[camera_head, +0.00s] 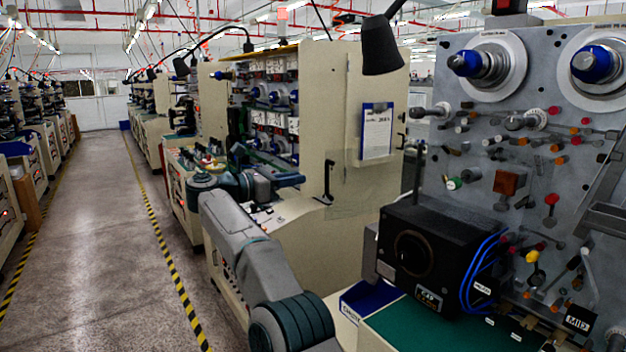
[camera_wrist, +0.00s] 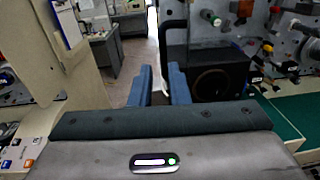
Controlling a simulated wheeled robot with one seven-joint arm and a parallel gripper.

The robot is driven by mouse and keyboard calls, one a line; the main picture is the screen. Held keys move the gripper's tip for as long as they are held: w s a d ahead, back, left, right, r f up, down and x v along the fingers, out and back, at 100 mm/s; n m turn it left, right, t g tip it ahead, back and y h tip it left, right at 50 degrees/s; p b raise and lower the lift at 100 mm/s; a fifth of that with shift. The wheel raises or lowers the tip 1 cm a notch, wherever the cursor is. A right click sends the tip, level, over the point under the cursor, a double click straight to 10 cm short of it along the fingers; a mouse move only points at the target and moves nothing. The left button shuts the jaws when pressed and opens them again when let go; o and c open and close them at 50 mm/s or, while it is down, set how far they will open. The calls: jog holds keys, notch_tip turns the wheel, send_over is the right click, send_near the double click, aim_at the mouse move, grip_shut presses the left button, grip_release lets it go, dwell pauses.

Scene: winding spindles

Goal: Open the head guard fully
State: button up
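The head guard (camera_head: 362,188) looks like a faint see-through panel left of the winding head, beside an upright post (camera_head: 416,172). A dark upright handle (camera_head: 328,186) shows at its left edge. In the wrist view the dark handle (camera_wrist: 162,45) rises just beyond my fingers, and the clear panel appears to lie over the black box. How far the guard is swung is hard to tell. In the head view my gripper (camera_head: 290,181) points right, left of the handle; contact is not seen.
The black box (camera_head: 405,258) with a round opening and blue cables stands on a green worktop (camera_head: 450,325). A grey panel with spools and knobs rises at right. A beige cabinet (camera_head: 310,110) stands behind the guard. The aisle floor (camera_head: 95,230) at left is clear.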

jog(key=shift+v, duration=1.9)
jog(key=shift+r, duration=0.1)
